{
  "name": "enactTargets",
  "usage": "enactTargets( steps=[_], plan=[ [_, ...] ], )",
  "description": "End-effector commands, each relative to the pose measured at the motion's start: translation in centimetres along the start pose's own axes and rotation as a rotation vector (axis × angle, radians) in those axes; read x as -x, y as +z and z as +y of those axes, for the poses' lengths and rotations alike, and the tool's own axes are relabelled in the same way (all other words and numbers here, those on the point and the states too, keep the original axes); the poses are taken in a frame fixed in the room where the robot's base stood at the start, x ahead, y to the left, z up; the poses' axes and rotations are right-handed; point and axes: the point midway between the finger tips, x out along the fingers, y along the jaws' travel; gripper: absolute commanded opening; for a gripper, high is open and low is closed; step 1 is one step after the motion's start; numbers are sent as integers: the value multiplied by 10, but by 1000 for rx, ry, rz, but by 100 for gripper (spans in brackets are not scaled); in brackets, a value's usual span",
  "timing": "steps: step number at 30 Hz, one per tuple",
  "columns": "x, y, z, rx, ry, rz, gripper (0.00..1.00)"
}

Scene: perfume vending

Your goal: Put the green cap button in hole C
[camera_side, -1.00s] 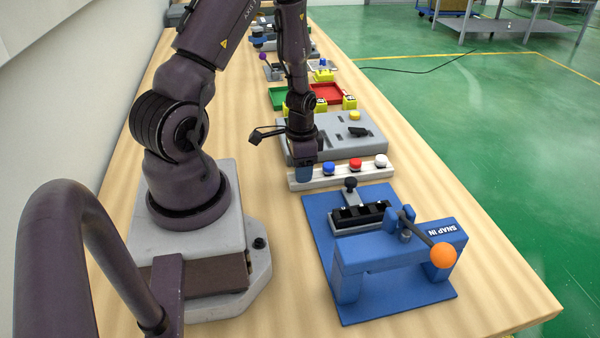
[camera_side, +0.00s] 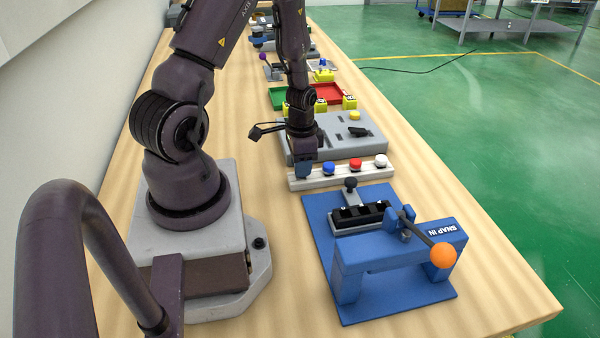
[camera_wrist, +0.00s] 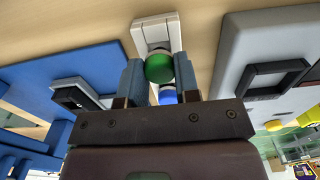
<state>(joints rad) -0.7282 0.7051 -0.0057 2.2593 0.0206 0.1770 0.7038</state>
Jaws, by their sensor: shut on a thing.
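The green cap button (camera_wrist: 159,68) shows in the wrist view between my fingertips, at the end of a white rack (camera_wrist: 158,28). My gripper (camera_wrist: 158,78) is shut on it. In the side view my gripper (camera_side: 303,170) is low at the left end of the white rack (camera_side: 340,179) and hides the green button. I cannot tell whether the button still touches the rack. No hole marked C can be read in either view.
A blue button (camera_side: 328,168), a red button (camera_side: 355,164) and a white button (camera_side: 381,161) stand along the rack. A blue snap-in press (camera_side: 350,260) with an orange-knobbed lever is in front. A grey panel box (camera_side: 345,143) is close behind.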

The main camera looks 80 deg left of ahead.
Motion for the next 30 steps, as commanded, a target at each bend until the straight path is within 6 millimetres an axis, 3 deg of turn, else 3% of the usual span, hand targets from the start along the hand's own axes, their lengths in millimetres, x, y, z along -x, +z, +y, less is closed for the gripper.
enactTargets(
  steps=[21,30],
  plan=[
    [36,0,0,0,-1,2,13],
    [41,0,0,0,0,0,13]
  ],
)
